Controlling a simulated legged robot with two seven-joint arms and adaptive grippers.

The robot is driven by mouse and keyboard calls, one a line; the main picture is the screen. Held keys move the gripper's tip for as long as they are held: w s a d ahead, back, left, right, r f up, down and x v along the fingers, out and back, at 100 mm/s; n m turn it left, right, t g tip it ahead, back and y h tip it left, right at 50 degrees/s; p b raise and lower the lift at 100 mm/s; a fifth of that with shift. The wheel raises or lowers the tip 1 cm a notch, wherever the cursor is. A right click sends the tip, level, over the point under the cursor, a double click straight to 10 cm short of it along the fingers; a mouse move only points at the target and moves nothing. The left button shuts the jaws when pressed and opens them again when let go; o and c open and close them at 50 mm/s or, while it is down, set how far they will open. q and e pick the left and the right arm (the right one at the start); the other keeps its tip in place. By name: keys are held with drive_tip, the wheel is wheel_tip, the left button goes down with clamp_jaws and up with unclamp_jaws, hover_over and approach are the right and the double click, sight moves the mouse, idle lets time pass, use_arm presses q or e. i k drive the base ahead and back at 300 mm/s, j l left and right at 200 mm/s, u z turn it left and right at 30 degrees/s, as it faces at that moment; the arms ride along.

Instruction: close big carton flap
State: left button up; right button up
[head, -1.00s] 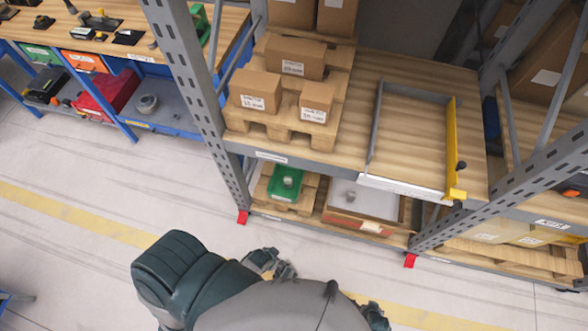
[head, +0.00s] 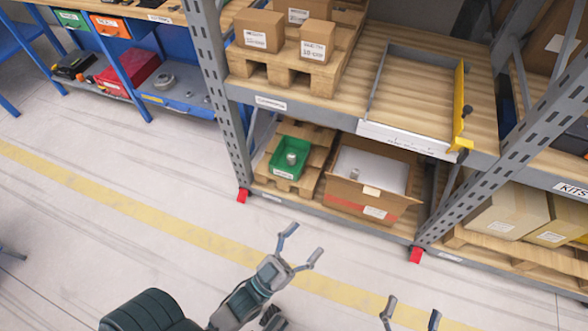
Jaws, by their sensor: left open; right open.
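The big carton (head: 362,206) is a brown cardboard box with a red stripe and white labels on the lower shelf of the rack. Its top is open, with a grey-white surface showing inside. A brown flap (head: 400,203) seems to slope outward along its front edge; its exact angle is hard to tell. My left gripper (head: 303,242) is open and empty over the floor in front of the rack, below and left of the carton. My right gripper (head: 412,308) is open and empty at the bottom edge of the head view, apart from the carton.
A green bin (head: 290,158) holding a small metal part stands on a pallet left of the carton. The upper shelf (head: 420,100) hangs above it. Grey uprights with red feet (head: 416,255) flank the bay. The floor (head: 120,230) in front is clear.

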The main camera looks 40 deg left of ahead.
sight(375, 191)
drive_tip(key=k+j, duration=0.25)
drive_tip(key=k, duration=0.15)
drive_tip(key=k+j, duration=0.3)
drive_tip(key=i+j, duration=0.3)
drive_tip(key=i+j+z, duration=0.15)
drive_tip(key=i+j, duration=0.15)
drive_tip(key=j, duration=0.15)
drive_tip(key=i+j, duration=0.25)
drive_tip(key=j, duration=0.15)
drive_tip(key=z, duration=0.05)
